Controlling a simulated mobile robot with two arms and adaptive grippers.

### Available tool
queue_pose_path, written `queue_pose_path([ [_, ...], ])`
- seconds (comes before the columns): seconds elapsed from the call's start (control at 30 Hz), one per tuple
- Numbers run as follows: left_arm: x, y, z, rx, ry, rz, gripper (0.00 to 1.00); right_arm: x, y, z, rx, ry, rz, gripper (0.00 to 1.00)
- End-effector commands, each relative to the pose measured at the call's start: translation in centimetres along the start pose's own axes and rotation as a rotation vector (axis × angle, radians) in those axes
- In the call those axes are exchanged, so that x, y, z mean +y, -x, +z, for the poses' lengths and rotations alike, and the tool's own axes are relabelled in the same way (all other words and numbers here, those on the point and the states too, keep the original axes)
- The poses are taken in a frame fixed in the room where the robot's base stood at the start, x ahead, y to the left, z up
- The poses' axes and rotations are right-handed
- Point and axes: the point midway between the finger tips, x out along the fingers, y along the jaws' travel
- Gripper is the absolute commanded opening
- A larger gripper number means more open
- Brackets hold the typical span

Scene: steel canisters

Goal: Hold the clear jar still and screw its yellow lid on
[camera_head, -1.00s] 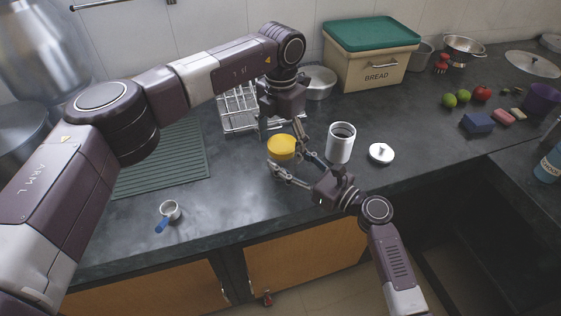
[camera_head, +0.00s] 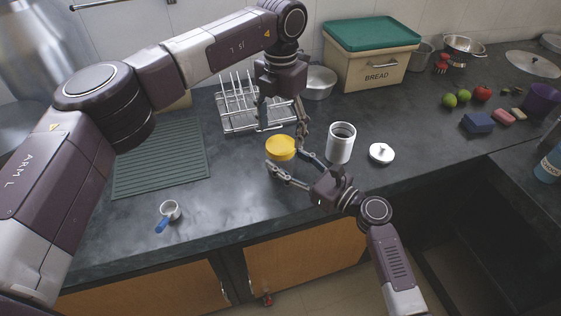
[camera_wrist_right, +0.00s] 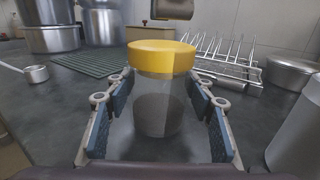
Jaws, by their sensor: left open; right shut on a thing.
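The clear jar (camera_wrist_right: 160,105) stands upright on the dark counter with the yellow lid (camera_wrist_right: 160,55) sitting on its mouth. In the head view only the yellow lid (camera_head: 281,148) shows well; the jar below is mostly hidden. My right gripper (camera_head: 287,167) is shut around the jar's body from the front, below the lid. Its blue-padded fingers (camera_wrist_right: 160,122) flank the jar in the right wrist view. My left gripper (camera_head: 281,115) is open and empty, pointing down above and just behind the lid, apart from it. Its underside shows over the lid in the wrist view.
A steel canister (camera_head: 341,143) stands close to the right of the jar, with a white knobbed lid (camera_head: 381,153) beside it. A wire dish rack (camera_head: 232,117) is behind, and a green drain mat (camera_head: 160,160) and blue-handled cup (camera_head: 170,210) lie left.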

Motion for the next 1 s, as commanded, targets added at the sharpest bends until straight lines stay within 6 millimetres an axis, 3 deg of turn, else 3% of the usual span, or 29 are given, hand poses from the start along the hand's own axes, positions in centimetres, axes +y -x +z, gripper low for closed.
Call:
queue_pose_path([
  [0.43,-0.1,2.9,0.0,-0.003,0.502,-0.001,0.68,0.1,0.0,-0.1,0.002,-0.001,0.002,0.00],
  [0.87,-0.1,3.1,-0.1,-0.002,0.556,0.000,0.68,0.1,0.0,-0.1,0.001,0.000,0.001,0.00],
  [1.0,-0.1,2.4,-0.1,-0.001,0.556,0.000,0.68,0.1,0.0,-0.1,0.001,0.000,0.001,0.00],
])
